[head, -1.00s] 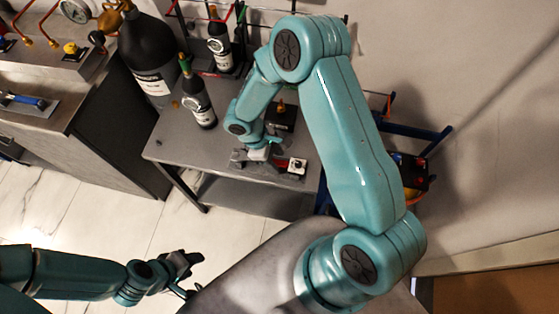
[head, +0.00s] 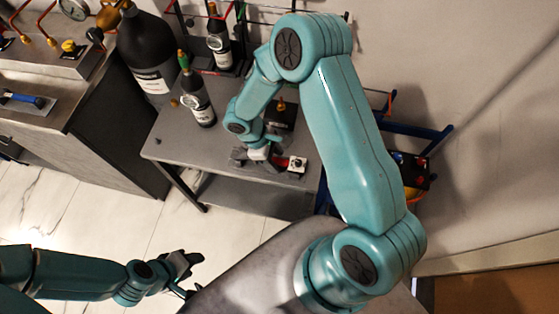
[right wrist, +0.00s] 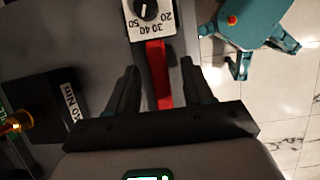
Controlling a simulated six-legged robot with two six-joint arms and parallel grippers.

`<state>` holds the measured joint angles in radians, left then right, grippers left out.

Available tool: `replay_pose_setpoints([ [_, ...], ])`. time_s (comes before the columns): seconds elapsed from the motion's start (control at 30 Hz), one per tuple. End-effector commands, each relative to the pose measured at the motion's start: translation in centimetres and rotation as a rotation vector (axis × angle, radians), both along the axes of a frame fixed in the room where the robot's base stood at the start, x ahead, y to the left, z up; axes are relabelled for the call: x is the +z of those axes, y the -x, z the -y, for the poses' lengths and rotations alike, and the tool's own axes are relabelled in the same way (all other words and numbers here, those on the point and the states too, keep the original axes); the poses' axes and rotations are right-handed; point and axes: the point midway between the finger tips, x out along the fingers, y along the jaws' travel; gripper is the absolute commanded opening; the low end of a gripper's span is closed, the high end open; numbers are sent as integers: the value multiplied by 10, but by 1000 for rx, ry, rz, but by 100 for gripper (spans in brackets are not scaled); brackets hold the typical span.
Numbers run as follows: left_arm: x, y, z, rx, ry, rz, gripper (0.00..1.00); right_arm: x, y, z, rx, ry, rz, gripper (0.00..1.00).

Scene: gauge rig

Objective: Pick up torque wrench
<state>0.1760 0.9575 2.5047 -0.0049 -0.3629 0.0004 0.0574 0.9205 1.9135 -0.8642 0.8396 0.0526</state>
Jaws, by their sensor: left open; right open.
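The torque wrench has a white dial head (head: 297,164) marked with numbers and a black knob, and it lies at the front edge of the grey bench. In the right wrist view its red handle (right wrist: 157,75) runs between the two black fingers of my right gripper (right wrist: 160,80). That gripper is open, with a gap on both sides of the handle. In the head view my right gripper (head: 262,158) is low at the bench, just left of the dial head, and partly hides the handle. My left gripper (head: 190,262) is open and empty over the floor, well away from the wrench.
The grey bench (head: 172,148) also carries a black block (head: 281,113), labelled in Nm in the right wrist view (right wrist: 45,105), and dark bottles (head: 198,98). A large black cylinder (head: 145,50) stands behind. A counter (head: 60,115) is at left. The floor in front is clear.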

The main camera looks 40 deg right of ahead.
Motion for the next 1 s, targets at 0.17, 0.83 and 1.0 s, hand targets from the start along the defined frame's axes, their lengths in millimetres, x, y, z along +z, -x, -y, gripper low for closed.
replay_pose_setpoints([
  [0.17, 0, 0, 0, 0, 0, 0, 47, 0, 0, 0, 0, 0, 0, 51],
  [0.83, 9, 0, 0, 0, 0, 0, 47, 6, 0, 0, 0, 1, -1, 0],
  [1.0, 7, 0, 0, 0, 0, 0, 47, 26, -2, 1, 0, 3, 7, 0],
])
